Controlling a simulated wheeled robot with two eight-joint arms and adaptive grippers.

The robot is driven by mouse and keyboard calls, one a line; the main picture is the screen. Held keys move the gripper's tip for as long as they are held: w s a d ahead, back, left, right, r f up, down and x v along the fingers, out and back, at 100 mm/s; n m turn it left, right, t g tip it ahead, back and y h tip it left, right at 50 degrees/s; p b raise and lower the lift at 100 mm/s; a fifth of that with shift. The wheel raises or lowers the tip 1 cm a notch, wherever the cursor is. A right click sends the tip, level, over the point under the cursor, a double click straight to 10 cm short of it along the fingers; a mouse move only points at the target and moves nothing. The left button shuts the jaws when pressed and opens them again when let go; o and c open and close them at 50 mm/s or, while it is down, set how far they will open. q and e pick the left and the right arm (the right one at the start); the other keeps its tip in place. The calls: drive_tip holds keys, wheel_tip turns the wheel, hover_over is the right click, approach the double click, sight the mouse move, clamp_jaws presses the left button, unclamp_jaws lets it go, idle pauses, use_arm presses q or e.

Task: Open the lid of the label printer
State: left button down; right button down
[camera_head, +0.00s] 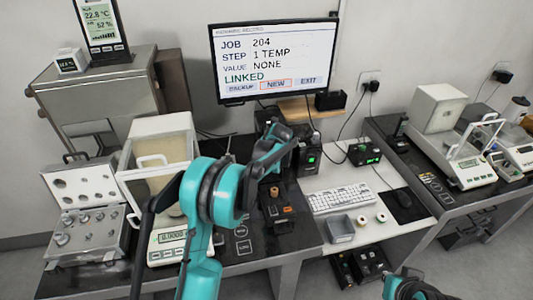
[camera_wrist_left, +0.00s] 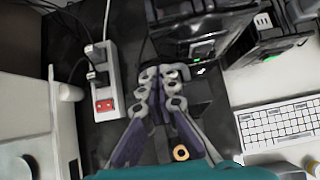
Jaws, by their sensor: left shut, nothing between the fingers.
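A low black device with orange parts, which looks like the label printer (camera_head: 280,222), sits on the dark table beside the white desk. My left arm partly covers it, and I cannot tell how its lid stands. In the left wrist view an orange ring (camera_wrist_left: 180,152) shows on dark parts below the fingers. My left gripper (camera_head: 277,132) is above and behind this device. In the left wrist view the left gripper (camera_wrist_left: 160,73) has its fingertips together and holds nothing; contact with the device is unclear. Only part of my right arm shows at the bottom right; its fingers are out of view.
A black unit with a green display (camera_head: 308,158) stands right behind the gripper area. A power strip (camera_wrist_left: 106,75) lies left of the fingers. A glass-sided balance (camera_head: 158,140) is at left. The white desk holds a keyboard (camera_head: 340,198), small rolls and a grey tray (camera_head: 340,230).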

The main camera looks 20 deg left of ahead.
use_arm(q)
drive_tip(key=shift+w+a+f, duration=0.25)
drive_tip(key=shift+w+a, duration=0.05)
drive_tip(key=shift+w, duration=0.15)
drive_tip(key=shift+w+a+f, duration=0.2)
drive_tip(key=shift+w+a, duration=0.05)
drive_tip(key=shift+w, duration=0.2)
drive_tip(key=s+d+r+n+h, duration=0.1)
drive_tip(key=s+d+r+n, duration=0.15)
drive_tip(key=s+r, duration=0.45)
drive_tip(key=s+d+r+n, duration=0.2)
drive_tip(key=s+r+n, duration=0.25)
drive_tip(key=s, duration=0.35)
drive_tip(key=s+d+f+n+h+b, duration=0.1)
drive_tip(key=s+f+n, duration=0.1)
drive_tip(key=s+n, duration=0.5)
drive_tip(key=s+d+f+n+h, duration=0.1)
drive_tip(key=s+d+f+n, duration=0.1)
drive_tip(key=s+n, duration=0.6)
drive_tip(key=s+d+f+n+h+b, duration=0.1)
drive_tip(key=s+d+f+n, duration=0.1)
drive_tip(key=s+n, duration=0.6)
drive_tip(key=s, duration=0.7)
drive_tip(key=shift+b, duration=0.35)
